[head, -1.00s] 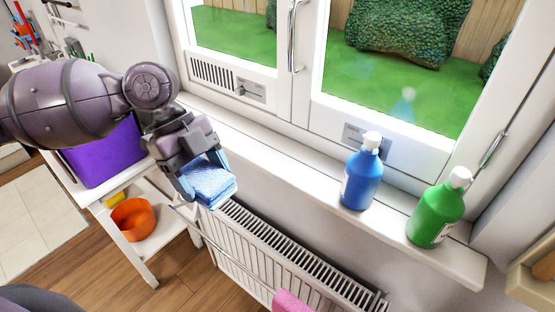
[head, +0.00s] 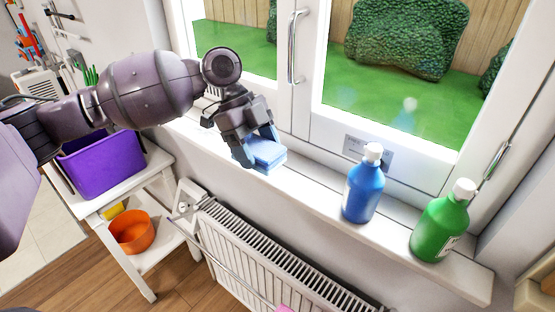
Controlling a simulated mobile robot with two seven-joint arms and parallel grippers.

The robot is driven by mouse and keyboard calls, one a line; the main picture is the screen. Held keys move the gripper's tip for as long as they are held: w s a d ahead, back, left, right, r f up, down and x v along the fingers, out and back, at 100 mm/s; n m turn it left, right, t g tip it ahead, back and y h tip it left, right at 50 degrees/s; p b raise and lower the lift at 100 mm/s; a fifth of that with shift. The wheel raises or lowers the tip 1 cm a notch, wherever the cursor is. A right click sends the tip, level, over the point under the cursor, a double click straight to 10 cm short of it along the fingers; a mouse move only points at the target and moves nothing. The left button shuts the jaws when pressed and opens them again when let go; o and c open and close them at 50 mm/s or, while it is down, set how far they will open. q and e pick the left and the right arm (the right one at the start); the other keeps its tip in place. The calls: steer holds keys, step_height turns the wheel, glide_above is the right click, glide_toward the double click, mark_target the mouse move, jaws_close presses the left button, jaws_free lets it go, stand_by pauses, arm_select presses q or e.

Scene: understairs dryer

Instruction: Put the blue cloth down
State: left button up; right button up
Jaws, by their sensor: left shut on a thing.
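The blue cloth (head: 268,155) is a small folded light-blue pad in the head view, left of the bottles. My left gripper (head: 255,150) is shut on it, with one finger at each side. The cloth is over the white window sill (head: 312,190); I cannot tell whether it touches the sill. The cloth's left part is hidden by the gripper. My right gripper is not in view.
A blue bottle (head: 362,190) and a green bottle (head: 440,225) stand on the sill to the right. A radiator (head: 260,255) is below. A purple bin (head: 103,165) and an orange bowl (head: 132,232) are on a white shelf unit at left. The sill between cloth and blue bottle is clear.

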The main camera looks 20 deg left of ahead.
arm_select(q)
steer(key=w, duration=0.1)
steer(key=w+d, duration=0.1)
steer(key=w, duration=0.1)
steer(key=w+d+f, duration=0.1)
steer(key=w, duration=0.1)
steer(key=shift+w, duration=0.2)
steer(key=shift+f, duration=0.35)
steer(key=shift+s+a+f, duration=0.1)
steer(key=shift+f, duration=0.25)
step_height(320, 180, down, 3)
steer(key=shift+f+b, duration=0.1)
steer(key=shift+b, duration=0.2)
steer(key=shift+w+f, duration=0.25)
steer(key=shift+f, duration=0.25)
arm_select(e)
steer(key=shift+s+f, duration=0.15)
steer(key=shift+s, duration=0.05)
arm_select(q)
steer(key=shift+f, duration=0.1)
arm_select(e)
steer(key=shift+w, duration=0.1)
